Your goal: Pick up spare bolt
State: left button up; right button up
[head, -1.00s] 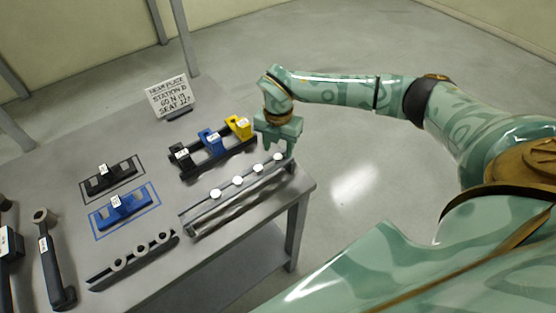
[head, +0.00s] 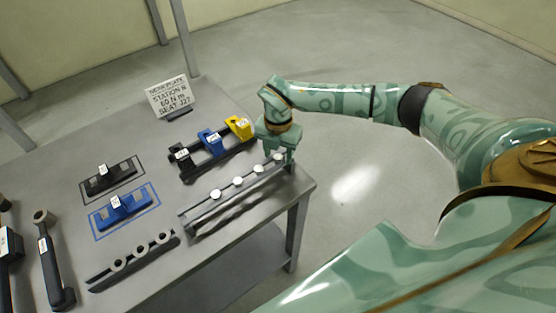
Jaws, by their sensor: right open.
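Several white-headed bolts, one of them at the near left end (head: 216,194), stand in a row in a long grey rack (head: 204,217) at the table's right front. The last bolt, at the rack's far right end (head: 278,157), is close beside my right gripper (head: 287,163). Which bolt is the spare cannot be read here. My right gripper is open and points down over that rack end. Its fingers partly hide the rack's end, and I cannot tell whether they touch the bolt. My left gripper is not in view.
A black rack holds black, blue (head: 211,142) and yellow (head: 238,127) blocks behind the bolts. A sign (head: 171,97) stands at the back. Black and blue (head: 121,207) parts lie in outlined areas. A ring rack (head: 134,262) and a dark wrench-like tool (head: 52,262) lie in front.

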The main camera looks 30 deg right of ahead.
grip_shut()
